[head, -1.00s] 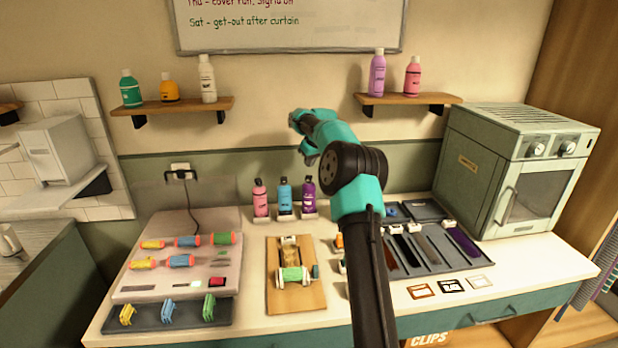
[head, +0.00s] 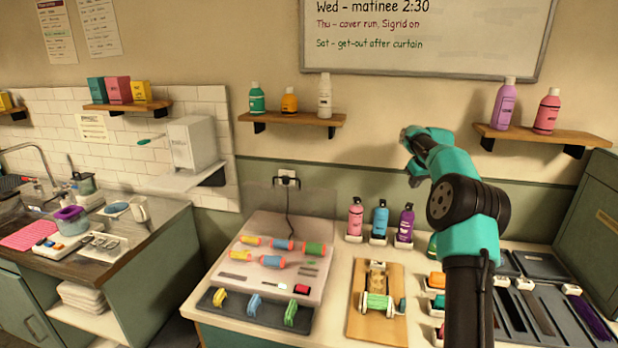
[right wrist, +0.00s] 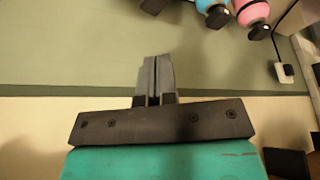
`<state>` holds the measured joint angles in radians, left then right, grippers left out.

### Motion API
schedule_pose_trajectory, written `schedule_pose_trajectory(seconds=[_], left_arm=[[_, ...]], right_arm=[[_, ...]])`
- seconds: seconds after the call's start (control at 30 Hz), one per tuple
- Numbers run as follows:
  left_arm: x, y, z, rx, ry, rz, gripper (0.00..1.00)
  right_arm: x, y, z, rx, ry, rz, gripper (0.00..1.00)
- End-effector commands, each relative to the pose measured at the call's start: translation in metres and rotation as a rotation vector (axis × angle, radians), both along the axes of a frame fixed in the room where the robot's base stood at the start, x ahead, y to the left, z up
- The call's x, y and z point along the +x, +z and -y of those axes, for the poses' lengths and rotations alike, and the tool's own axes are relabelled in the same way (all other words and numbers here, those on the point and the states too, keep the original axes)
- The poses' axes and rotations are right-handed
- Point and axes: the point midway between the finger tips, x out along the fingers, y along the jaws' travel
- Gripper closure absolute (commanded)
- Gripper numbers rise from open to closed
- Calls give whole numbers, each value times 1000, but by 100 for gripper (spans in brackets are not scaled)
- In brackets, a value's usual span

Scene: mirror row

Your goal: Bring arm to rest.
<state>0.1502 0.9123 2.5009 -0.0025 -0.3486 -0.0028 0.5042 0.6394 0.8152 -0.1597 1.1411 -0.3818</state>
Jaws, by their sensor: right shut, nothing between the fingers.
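My right arm (head: 466,260), black and teal, rises from the bottom right of the head view. It reaches up in front of the wall, above the bench. My right gripper (head: 408,137) is at its upper end, between the two wall shelves and clear of objects. In the right wrist view the two grey fingers (right wrist: 153,76) are closed together with nothing between them. Behind them is plain wall. My left gripper is not in either view.
Pink, blue and purple bottles (head: 380,219) stand below the gripper at the back of the bench. A bottle shelf (head: 292,119) is to its left, another (head: 527,138) to its right. A wooden board (head: 362,325) and a tray of rollers lie on the bench.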

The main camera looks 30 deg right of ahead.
Motion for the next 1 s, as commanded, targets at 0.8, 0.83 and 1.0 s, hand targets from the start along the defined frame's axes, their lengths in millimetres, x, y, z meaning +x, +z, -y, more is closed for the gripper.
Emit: schedule_pose_trajectory(seconds=[0.8, 0.83, 1.0], left_arm=[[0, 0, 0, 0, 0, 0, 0], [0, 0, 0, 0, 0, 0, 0], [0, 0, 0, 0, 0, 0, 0]], right_arm=[[0, -56, 0, 0, 0, 1, 100], [0, -56, 0, 0, 0, 1, 100], [0, -56, 0, 0, 0, 1, 100]])
